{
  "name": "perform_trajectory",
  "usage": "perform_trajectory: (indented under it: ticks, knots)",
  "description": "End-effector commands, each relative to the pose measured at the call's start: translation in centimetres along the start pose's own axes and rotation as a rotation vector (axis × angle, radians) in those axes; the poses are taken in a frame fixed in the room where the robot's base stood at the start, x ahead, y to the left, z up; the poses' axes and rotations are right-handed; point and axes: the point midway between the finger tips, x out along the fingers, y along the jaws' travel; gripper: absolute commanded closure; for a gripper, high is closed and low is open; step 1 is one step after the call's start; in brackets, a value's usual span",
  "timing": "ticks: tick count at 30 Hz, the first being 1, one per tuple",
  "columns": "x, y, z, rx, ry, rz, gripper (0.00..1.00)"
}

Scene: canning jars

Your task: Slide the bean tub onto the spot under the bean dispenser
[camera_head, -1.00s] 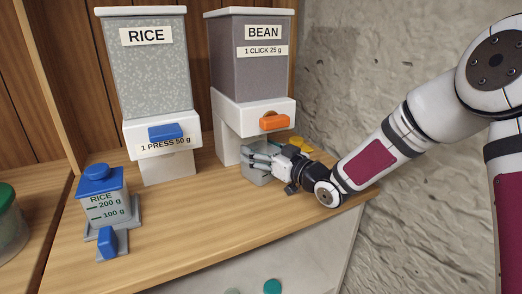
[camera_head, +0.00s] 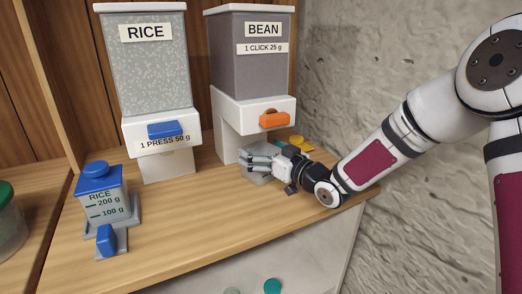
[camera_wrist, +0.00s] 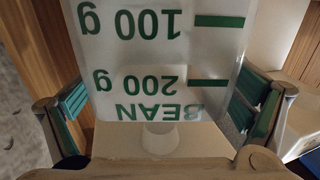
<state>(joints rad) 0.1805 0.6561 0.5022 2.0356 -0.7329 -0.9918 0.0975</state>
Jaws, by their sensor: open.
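The bean tub (camera_head: 256,176) is a clear grey container standing on the wooden shelf by the front of the bean dispenser (camera_head: 250,100), below its orange knob (camera_head: 275,118). In the wrist view, the tub (camera_wrist: 160,60) shows green BEAN, 100 g and 200 g marks, upside down. My gripper (camera_head: 262,160) reaches in from the right at the tub. In the wrist view, its green-padded fingers (camera_wrist: 158,108) are open on either side of the tub, with narrow gaps visible. The spot under the dispenser cannot be made out.
The rice dispenser (camera_head: 150,80) stands to the left, with the blue-lidded rice tub (camera_head: 102,205) in front. A yellow object (camera_head: 299,142) lies behind my gripper. A green-lidded jar (camera_head: 8,220) is at far left.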

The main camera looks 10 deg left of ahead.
Motion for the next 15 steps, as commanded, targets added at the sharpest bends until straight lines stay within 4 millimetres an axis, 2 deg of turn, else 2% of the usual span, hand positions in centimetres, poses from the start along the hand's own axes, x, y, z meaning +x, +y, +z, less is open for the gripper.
perform_trajectory:
  ticks: [5, 8, 11, 15]
  knots:
    - [-0.2, 0.0, 0.0, 0.0, -0.001, 0.001, 0.04]
    - [-0.9, 0.1, 0.0, -0.001, 0.0, 0.002, 0.04]
    - [-2.4, 0.1, 0.0, -0.001, -0.002, 0.002, 0.04]
    - [-5.3, 0.1, 0.0, -0.001, -0.002, 0.003, 0.04]
